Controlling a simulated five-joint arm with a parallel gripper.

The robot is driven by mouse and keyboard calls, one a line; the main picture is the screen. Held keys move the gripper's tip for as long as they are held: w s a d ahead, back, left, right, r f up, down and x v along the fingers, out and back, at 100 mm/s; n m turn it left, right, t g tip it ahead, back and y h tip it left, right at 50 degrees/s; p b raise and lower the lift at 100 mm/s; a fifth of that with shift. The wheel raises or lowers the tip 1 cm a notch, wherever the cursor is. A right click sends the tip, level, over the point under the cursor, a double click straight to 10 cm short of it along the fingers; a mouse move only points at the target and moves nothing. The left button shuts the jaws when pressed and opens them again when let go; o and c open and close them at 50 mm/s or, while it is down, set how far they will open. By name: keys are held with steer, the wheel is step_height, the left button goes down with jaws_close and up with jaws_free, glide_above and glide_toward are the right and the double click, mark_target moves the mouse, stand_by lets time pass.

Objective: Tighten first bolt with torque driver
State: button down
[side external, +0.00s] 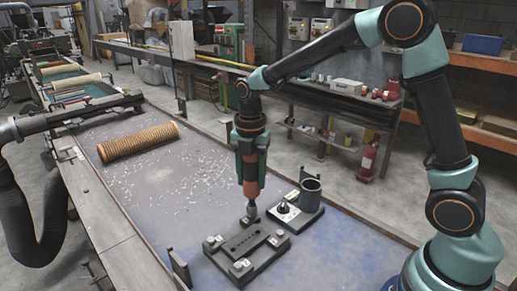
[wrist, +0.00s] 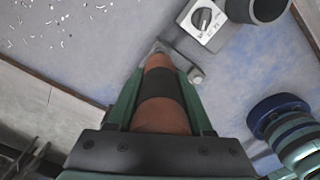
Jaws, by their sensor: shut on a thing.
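My gripper (side external: 252,165) is shut on the torque driver (side external: 251,188), an orange-red cylinder with a dark band. It holds the driver upright, tip down, at the far corner of the dark slotted fixture block (side external: 246,251). The tip is at or just above the bolt spot there; contact cannot be told. Other bolt heads show at the block's left (side external: 213,240), front (side external: 242,264) and right (side external: 276,239) corners. In the wrist view the driver (wrist: 160,112) lies between the green fingers (wrist: 163,110) and hides most of the block; a metal corner piece (wrist: 190,70) shows beside its tip.
A dark base plate (side external: 302,222) with a cup (side external: 311,190) and a knobbed unit (side external: 284,208) stands close right of the driver. Metal shavings (side external: 190,165) litter the bench; an upright bracket (side external: 180,268) stands front left.

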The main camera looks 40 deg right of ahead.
mark_target(251, 160)
steer(key=shift+f, duration=0.85)
stand_by(1.6)
stand_by(0.8)
steer(key=shift+r, duration=3.1)
